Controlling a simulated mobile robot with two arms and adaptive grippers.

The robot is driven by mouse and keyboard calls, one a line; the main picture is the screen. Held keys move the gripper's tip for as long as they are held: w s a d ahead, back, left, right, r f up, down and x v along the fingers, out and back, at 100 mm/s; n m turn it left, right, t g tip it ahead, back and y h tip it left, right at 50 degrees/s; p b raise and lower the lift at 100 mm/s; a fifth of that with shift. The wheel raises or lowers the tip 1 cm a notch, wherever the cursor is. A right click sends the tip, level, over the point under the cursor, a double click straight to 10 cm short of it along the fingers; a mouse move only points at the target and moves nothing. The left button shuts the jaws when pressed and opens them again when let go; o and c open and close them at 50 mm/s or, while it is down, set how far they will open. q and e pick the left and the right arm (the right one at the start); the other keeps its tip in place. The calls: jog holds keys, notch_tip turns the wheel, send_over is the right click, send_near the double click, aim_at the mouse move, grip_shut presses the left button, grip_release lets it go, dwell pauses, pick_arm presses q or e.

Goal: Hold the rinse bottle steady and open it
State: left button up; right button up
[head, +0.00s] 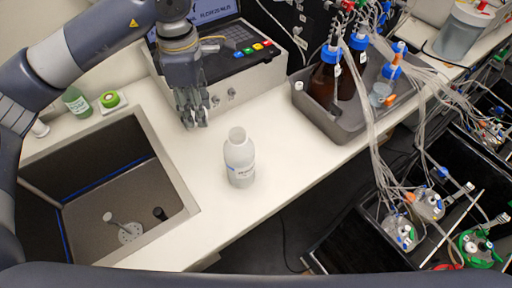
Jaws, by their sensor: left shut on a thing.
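The rinse bottle (240,165), white with a small printed label, stands upright on the white bench right of the sink. Its narrow pale top (237,135) points up; I cannot tell for sure whether a cap is on it. My left gripper (194,122) hangs fingers down, behind and left of the bottle and apart from it. Its fingers are closed together on a small thing that they mostly hide; I cannot make out what it is. My right gripper is out of view, and nothing is gripping the bottle.
A sink (88,180) lies to the left, with a green bottle (76,102) behind it. A control unit with a screen (228,80) stands at the back. A grey tray (345,124) with brown bottles stands right. Tubing hangs beyond it. Bench around the bottle is clear.

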pick_arm(q)
jog(key=w+d+r+n, duration=0.1)
jog(key=w+d+n, duration=0.1)
jog(key=n, duration=0.5)
jog(key=n+b, duration=0.2)
jog(key=n, duration=2.4)
send_over(256, 150)
notch_tip(256, 150, down, 16)
jog(key=shift+r, duration=0.1)
notch_tip(256, 150, down, 4)
jog(key=shift+s+r+p, duration=0.1)
jog(key=shift+r+p, duration=0.1)
jog(key=shift+p, duration=0.4)
jog(key=shift+f, duration=0.35)
jog(key=shift+f, duration=0.1)
